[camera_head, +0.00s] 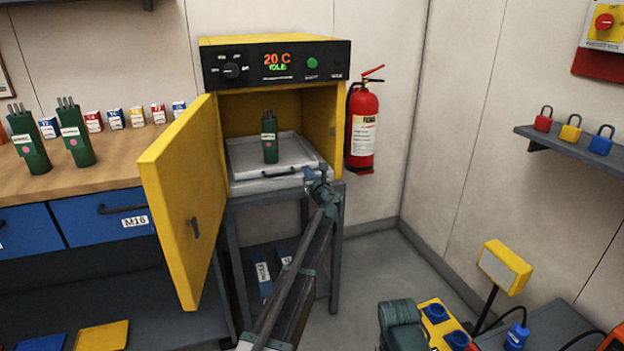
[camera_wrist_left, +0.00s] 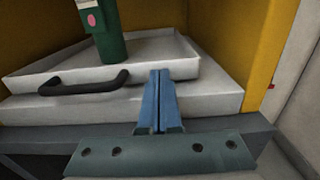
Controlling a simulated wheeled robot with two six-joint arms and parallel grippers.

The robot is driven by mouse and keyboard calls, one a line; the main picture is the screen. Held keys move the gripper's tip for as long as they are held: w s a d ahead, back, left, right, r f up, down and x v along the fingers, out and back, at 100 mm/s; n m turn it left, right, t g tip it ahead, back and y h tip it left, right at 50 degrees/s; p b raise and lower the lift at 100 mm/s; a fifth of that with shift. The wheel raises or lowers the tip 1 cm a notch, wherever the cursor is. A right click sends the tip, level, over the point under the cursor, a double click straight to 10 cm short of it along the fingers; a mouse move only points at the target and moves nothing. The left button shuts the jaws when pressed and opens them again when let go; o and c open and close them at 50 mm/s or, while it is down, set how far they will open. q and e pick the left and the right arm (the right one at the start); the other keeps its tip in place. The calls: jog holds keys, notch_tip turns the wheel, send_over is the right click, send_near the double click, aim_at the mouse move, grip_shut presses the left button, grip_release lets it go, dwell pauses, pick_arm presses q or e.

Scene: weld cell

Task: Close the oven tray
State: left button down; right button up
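The yellow oven (camera_head: 330,110) stands open, with its door (camera_head: 185,195) swung out to the left. A pale, low-walled tray (camera_head: 245,158) sits in the oven mouth with a green canister (camera_head: 270,138) upright on it. The tray (camera_wrist_left: 190,62) has a dark handle (camera_wrist_left: 85,88) on its front, left of my fingers in the left wrist view. My left gripper (camera_head: 310,174) is at the tray's front right; its blue fingers (camera_wrist_left: 160,75) are together with nothing between them. Contact with the tray is unclear. My right gripper's fingers are not visible.
A fire extinguisher (camera_head: 363,125) hangs right of the oven. A wooden bench (camera_head: 110,165) with green canisters and small boxes is at left, behind the open door. A yellow lamp (camera_head: 505,267) stands at lower right. Floor between the oven stand and lamp is clear.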

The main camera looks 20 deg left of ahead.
pick_arm(q)
jog(key=x, duration=0.3)
jog(key=shift+w, duration=0.15)
jog(key=shift+w+a, duration=0.2)
jog(key=shift+w, duration=0.05)
jog(key=shift+w+a+r, duration=0.1)
jog(key=shift+w, duration=0.05)
jog(key=v, duration=1.5)
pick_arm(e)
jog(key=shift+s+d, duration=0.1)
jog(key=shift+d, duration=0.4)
